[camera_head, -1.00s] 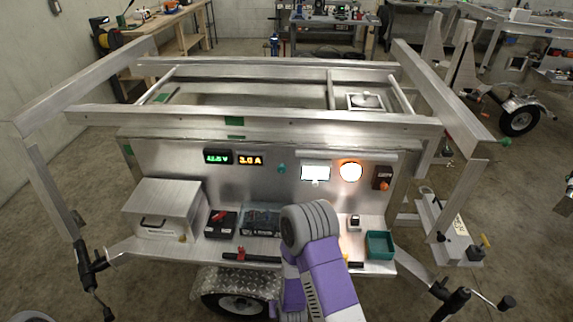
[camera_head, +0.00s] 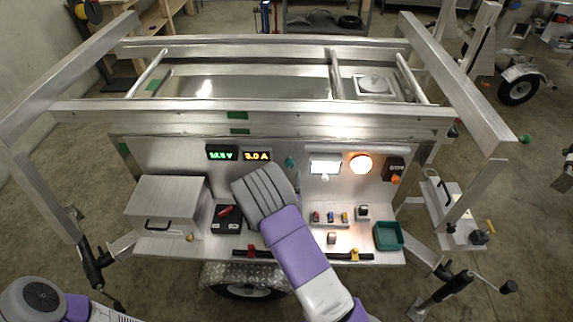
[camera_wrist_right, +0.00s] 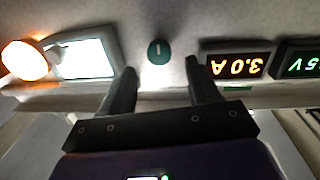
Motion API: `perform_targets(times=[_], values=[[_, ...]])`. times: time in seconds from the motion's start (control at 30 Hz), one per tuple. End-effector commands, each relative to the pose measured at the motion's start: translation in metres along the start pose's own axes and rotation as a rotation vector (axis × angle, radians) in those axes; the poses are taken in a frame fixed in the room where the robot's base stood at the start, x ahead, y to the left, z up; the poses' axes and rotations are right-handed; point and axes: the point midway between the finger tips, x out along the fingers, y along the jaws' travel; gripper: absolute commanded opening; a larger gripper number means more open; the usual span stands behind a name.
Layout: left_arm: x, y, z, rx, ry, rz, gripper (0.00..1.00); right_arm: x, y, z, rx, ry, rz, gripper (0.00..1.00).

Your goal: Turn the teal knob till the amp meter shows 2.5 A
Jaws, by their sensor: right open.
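The teal knob (camera_head: 290,162) sits on the metal panel to the right of the amp meter (camera_head: 257,156), which reads 3.0 A in orange. My right arm reaches up from below, and its grey wrist hides the fingers in the head view. In the right wrist view, which is upside down, my right gripper (camera_wrist_right: 159,66) is open and empty. The knob (camera_wrist_right: 158,51), with a pale mark line, lies just beyond the gap between its fingertips, and I see no contact. The amp meter (camera_wrist_right: 238,66) is right of the fingers there. My left gripper is out of view.
A green volt meter (camera_head: 221,153) is left of the amp meter. A lit white display (camera_head: 325,167) and a glowing orange lamp (camera_head: 360,163) are right of the knob. Below, the shelf carries a metal box (camera_head: 168,203), a teal bin (camera_head: 389,236) and small items.

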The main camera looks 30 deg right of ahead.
Motion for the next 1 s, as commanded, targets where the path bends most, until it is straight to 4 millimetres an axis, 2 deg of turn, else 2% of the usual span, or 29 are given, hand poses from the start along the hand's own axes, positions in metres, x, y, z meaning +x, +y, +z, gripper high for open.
perform_targets(times=[0.1, 0.3, 0.63, 1.0], values=[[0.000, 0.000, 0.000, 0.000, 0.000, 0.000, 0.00, 0.020, 0.001, 0.000, -0.001, 0.001, 0.002, 0.61], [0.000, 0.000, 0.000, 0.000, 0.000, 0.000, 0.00, 0.042, 0.000, 0.001, 0.000, -0.002, 0.001, 0.61], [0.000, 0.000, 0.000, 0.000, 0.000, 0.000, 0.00, 0.046, 0.000, 0.001, -0.001, -0.004, -0.001, 0.61], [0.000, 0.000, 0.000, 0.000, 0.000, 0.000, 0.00, 0.046, 0.000, 0.001, -0.001, -0.004, -0.001, 0.06]])
